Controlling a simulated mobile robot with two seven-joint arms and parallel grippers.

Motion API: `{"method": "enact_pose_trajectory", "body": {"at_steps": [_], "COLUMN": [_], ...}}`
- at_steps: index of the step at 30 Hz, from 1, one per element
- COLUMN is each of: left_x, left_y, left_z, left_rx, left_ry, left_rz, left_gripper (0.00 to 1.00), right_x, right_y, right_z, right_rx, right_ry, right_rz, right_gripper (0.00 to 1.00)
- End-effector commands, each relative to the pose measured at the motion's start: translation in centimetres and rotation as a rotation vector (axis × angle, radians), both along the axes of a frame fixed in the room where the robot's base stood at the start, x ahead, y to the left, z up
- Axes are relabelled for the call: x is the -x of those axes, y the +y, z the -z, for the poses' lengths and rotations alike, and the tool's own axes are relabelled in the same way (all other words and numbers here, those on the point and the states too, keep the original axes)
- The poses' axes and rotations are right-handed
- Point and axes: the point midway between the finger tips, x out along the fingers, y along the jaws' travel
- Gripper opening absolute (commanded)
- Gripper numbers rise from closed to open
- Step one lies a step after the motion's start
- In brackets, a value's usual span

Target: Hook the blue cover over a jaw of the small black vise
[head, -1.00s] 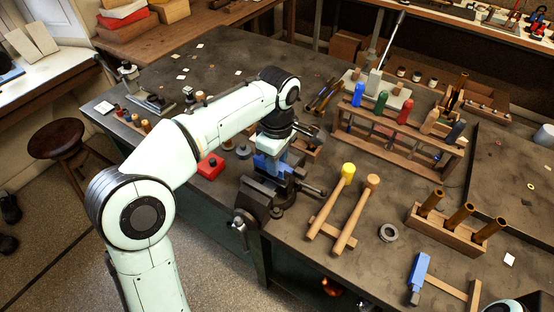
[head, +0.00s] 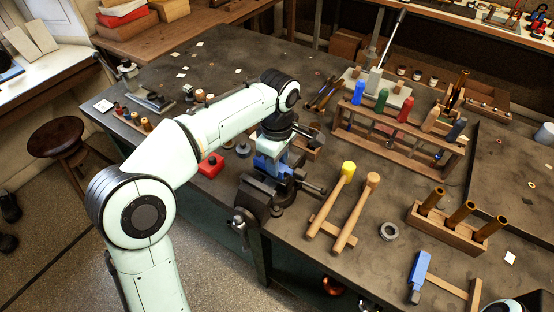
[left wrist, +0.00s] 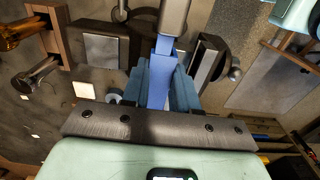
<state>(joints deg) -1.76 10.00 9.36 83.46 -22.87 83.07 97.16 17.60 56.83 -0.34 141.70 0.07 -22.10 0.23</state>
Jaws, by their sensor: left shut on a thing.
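My left gripper (head: 270,153) points down over the small black vise (head: 264,194) at the bench's front edge. In the left wrist view, the left gripper (left wrist: 160,88) is shut on the bright blue cover (left wrist: 160,76), which sits between its two blue-grey fingers. In the head view, blue shows just above the vise's jaws, but cover and fingertips are hard to tell apart there. I cannot tell whether the cover touches a jaw or is hooked on it. My right gripper is out of view.
Two mallets (head: 346,172) lie right of the vise, with a metal ring (head: 389,231) beyond. A rack of coloured-handled tools (head: 400,137) stands behind. A red block (head: 210,166) is left of the vise. A blue-headed tool (head: 419,272) lies near the front right.

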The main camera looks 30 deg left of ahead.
Motion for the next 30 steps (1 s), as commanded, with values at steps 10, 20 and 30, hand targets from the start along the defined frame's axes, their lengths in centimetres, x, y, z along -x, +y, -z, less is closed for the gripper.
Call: {"method": "enact_pose_trajectory", "body": {"at_steps": [10,20,30], "left_x": [0.0,0.0,0.0], "left_y": [0.0,0.0,0.0], "left_z": [1.5,2.1,2.0], "left_rx": [0.000,0.000,0.000], "left_ry": [0.002,0.000,-0.001], "left_rz": [0.001,0.000,0.000], "left_gripper": [0.00,0.00,0.00], "right_x": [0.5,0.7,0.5], "right_y": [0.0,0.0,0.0], "right_z": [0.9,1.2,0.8], "right_rx": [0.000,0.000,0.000], "right_ry": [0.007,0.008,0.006], "right_rz": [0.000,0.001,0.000], "right_gripper": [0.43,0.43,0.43]}}
